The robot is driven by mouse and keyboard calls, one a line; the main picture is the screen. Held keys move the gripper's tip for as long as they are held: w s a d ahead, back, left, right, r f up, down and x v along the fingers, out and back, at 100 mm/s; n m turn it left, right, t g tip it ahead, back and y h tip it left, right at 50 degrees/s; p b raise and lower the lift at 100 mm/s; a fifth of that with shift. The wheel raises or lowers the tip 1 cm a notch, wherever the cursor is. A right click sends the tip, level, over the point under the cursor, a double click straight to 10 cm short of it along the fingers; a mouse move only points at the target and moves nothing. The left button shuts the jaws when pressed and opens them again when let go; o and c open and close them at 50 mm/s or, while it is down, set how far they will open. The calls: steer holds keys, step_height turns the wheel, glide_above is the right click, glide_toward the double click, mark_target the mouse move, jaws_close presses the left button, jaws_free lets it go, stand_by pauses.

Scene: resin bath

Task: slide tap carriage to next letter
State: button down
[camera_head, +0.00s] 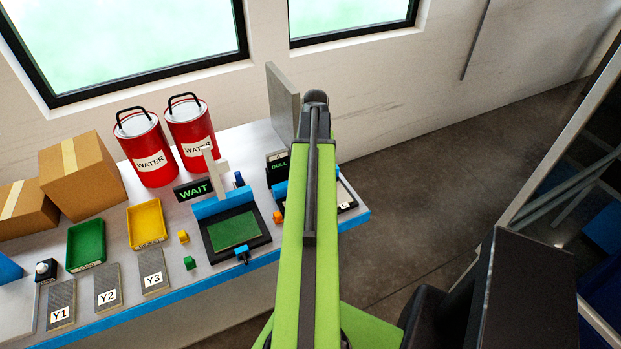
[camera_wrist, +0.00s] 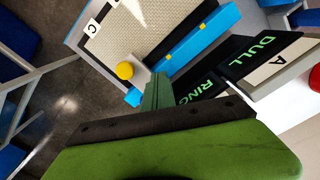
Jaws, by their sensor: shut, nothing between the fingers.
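In the wrist view, a pale textured plate (camera_wrist: 150,28) in a frame bears a letter C card (camera_wrist: 93,27). A blue rail (camera_wrist: 200,43) with yellow marks runs along the plate's side. A yellow ball (camera_wrist: 125,70) sits at the plate's corner beside a light block; I cannot tell whether this is the tap carriage. My gripper (camera_wrist: 158,92) is shut and empty, its green fingers close to the ball and the rail's near end; contact is unclear. In the head view my green arm hides the gripper and most of this station.
A black display (camera_wrist: 240,65) reads DULL and RING, with a letter A card (camera_wrist: 281,62) beside it. In the head view, a WAIT sign (camera_head: 193,190) and a green-plated fixture (camera_head: 235,231) stand left of my arm. Red water cans (camera_head: 148,148) are behind.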

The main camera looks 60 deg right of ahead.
steer(key=shift+s+d, duration=0.3)
steer(key=shift+d, duration=0.1)
steer(key=shift+w+a, duration=0.4)
steer(key=shift+a, duration=0.1)
steer(key=shift+r, duration=0.1)
step_height(320, 180, up, 9)
steer(key=p, duration=0.9)
steer(key=shift+s, duration=0.1)
